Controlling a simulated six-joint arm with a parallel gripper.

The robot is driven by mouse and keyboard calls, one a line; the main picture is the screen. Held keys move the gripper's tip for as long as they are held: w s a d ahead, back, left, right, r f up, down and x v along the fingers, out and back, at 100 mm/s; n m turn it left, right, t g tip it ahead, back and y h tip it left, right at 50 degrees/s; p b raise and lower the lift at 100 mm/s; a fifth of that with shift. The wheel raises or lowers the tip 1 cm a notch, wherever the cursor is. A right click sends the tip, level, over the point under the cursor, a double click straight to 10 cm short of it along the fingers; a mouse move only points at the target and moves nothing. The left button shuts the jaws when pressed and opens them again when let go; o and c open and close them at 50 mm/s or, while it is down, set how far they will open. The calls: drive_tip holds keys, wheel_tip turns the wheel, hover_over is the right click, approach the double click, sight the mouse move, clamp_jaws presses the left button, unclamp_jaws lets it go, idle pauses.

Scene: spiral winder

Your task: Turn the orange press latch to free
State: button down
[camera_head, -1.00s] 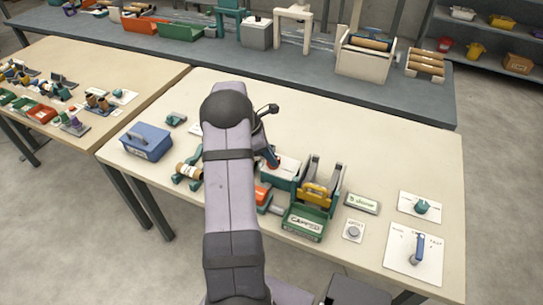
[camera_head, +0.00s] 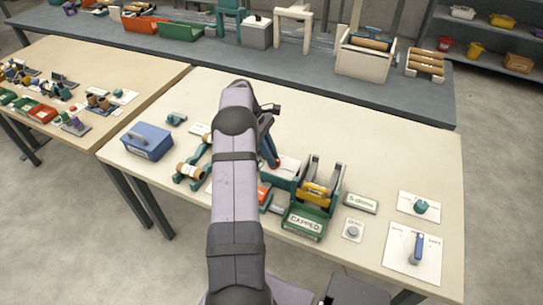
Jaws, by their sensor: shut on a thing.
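My gripper (camera_head: 270,158) is right of my raised forearm, pointing down at the middle of the table. It is shut on a small orange-red part (camera_head: 275,164) beside a teal-and-white block (camera_head: 287,169). The part is too small to tell whether it is the orange press latch or which way it is turned. Another orange piece (camera_head: 263,191) shows lower down, partly hidden by my arm. The green press-like fixture (camera_head: 305,222) labelled CAPPED, with a yellow bar (camera_head: 316,193) between grey uprights, stands to the right of my gripper.
A teal stand with cream rollers (camera_head: 190,170) and a blue box (camera_head: 147,141) are on the left. A sign (camera_head: 360,203), a button plate (camera_head: 352,231), a teal knob (camera_head: 421,207) and a blue lever (camera_head: 416,248) are on the right. The table's back right is clear.

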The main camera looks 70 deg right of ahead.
idle(0.3)
drive_tip(key=c, duration=1.8)
unclamp_jaws()
drive_tip(key=shift+o, duration=0.2)
drive_tip(key=shift+r, duration=0.1)
drive_tip(key=b+v, duration=0.2)
drive_tip(key=v, duration=0.5)
drive_tip(key=shift+w, duration=0.15)
